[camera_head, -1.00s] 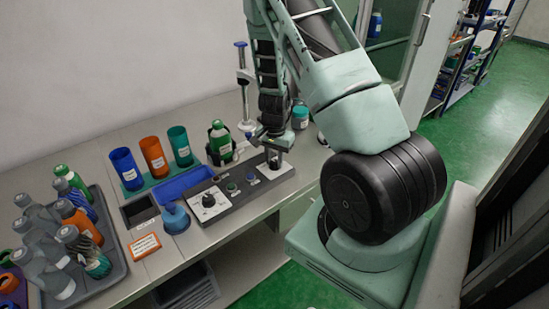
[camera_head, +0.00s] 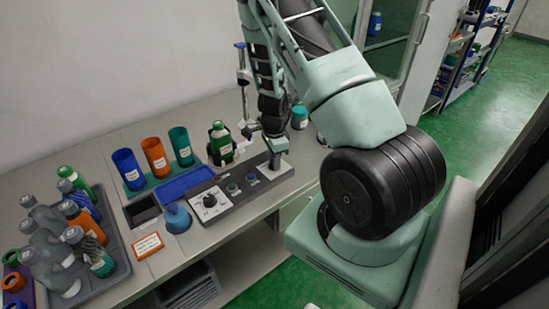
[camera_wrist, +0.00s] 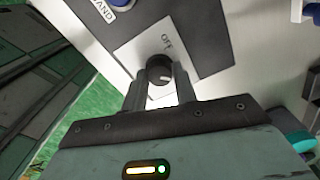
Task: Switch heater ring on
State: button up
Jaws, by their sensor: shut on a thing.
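A black rotary knob (camera_wrist: 159,69) with a white mark sits on a white plate (camera_wrist: 137,47) lettered OFF, at the right end of the dark control panel (camera_head: 231,205). In the wrist view the fingers of my gripper (camera_wrist: 162,80) are closed on both sides of this knob. The white mark appears to point to the right in that view, away from the OFF lettering. In the head view my gripper (camera_head: 276,151) is low over the panel's right end and hides the knob.
The panel also bears another black knob (camera_head: 209,200) and small buttons between. A blue tray (camera_head: 186,183), a green bottle (camera_head: 220,140) and a clamp stand (camera_head: 243,85) are close behind. A bottle tray (camera_head: 113,262) stands at left.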

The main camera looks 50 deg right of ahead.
jog(key=shift+m, duration=0.3)
jog(key=o, duration=1)
jog(key=shift+c, duration=0.2)
notch_tip(320, 180, up, 18)
jog(key=p, duration=0.1)
jog(key=shift+f, duration=0.25)
